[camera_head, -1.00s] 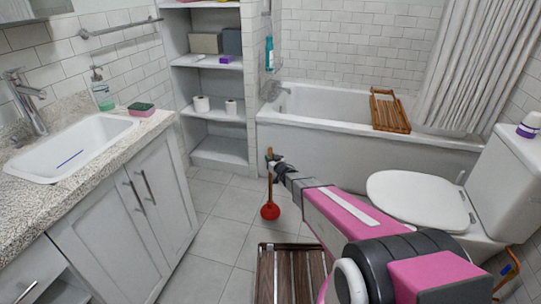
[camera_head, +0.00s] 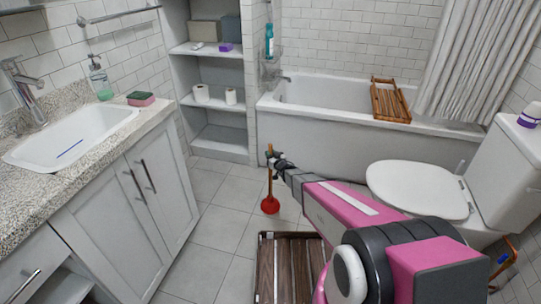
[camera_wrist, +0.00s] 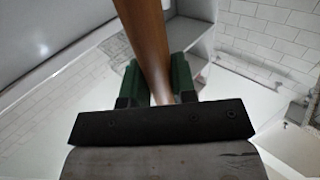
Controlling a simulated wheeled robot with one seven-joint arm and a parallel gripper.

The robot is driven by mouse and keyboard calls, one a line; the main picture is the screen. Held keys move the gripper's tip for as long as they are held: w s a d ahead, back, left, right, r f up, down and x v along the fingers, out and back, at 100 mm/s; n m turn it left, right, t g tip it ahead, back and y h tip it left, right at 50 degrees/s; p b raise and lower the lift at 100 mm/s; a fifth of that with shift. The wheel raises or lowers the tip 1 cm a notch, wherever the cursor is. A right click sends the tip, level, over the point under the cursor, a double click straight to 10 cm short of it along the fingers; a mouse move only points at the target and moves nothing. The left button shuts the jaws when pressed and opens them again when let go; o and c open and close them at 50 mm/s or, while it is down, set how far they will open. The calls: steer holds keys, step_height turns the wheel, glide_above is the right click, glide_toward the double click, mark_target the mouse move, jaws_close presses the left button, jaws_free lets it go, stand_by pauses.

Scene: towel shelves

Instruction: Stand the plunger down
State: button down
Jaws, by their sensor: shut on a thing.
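The plunger has a red rubber cup (camera_head: 270,205) and a wooden handle (camera_head: 270,178). In the head view it is upright, with the cup at the bottom, over the grey floor tiles between the vanity and the bathtub. I cannot tell whether the cup touches the floor. My gripper (camera_head: 277,162) is shut on the upper part of the handle. In the wrist view the wooden handle (camera_wrist: 147,40) runs between the green finger pads of my gripper (camera_wrist: 158,80). The cup is out of sight there.
A dark slatted wooden mat (camera_head: 290,268) lies on the floor in front of the plunger. The vanity (camera_head: 125,200) stands at left, the toilet (camera_head: 418,190) at right, the bathtub (camera_head: 340,140) behind. Open floor tiles (camera_head: 222,228) lie left of the plunger.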

steer(key=shift+f, duration=0.35)
stand_by(0.4)
steer(key=c, duration=0.8)
jaws_free()
steer(key=shift+c, duration=0.2)
